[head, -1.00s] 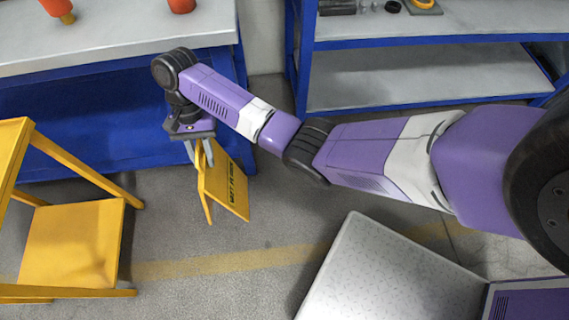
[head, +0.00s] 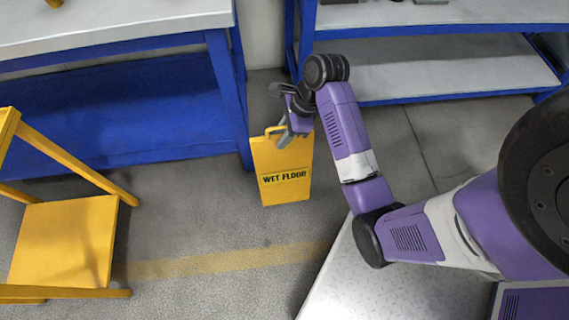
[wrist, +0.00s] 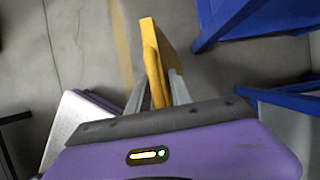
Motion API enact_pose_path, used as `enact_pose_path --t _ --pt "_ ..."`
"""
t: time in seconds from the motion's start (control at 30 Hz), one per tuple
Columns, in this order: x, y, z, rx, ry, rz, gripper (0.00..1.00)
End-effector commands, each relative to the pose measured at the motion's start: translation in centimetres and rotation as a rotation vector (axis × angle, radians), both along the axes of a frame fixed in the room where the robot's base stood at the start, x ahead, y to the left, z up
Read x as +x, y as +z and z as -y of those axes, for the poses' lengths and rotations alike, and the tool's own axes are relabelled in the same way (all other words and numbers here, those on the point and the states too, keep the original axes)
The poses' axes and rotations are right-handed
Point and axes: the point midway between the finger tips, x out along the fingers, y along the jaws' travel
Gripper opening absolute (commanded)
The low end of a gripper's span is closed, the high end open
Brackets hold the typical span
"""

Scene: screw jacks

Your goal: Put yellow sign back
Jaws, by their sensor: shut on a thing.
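The yellow wet floor sign (head: 281,172) hangs nearly upright from my gripper (head: 285,132) in the head view, its "WET FLOOR" face toward the camera. My gripper is shut on the sign's top handle. In the wrist view my gripper (wrist: 155,97) has its grey fingers on both sides of the yellow sign (wrist: 152,50), seen edge-on. Whether the sign's lower edge touches the floor I cannot tell.
A blue workbench (head: 110,110) stands to the left. A blue shelf unit (head: 435,70) stands behind on the right. A yellow cart or step frame (head: 65,240) is at the left. Grey floor (head: 215,225) with a faded yellow stripe lies open between them.

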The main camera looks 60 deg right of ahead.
Motion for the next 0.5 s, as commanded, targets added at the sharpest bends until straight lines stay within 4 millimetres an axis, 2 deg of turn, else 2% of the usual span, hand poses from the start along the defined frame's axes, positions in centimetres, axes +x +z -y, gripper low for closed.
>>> enact_pose_path --t 0.17,0.5 --pt "-0.6 -1.4 0.4 0.001 -0.035 0.001 0.00" --pt "-0.6 -8.9 0.4 0.001 -0.034 0.000 0.00"
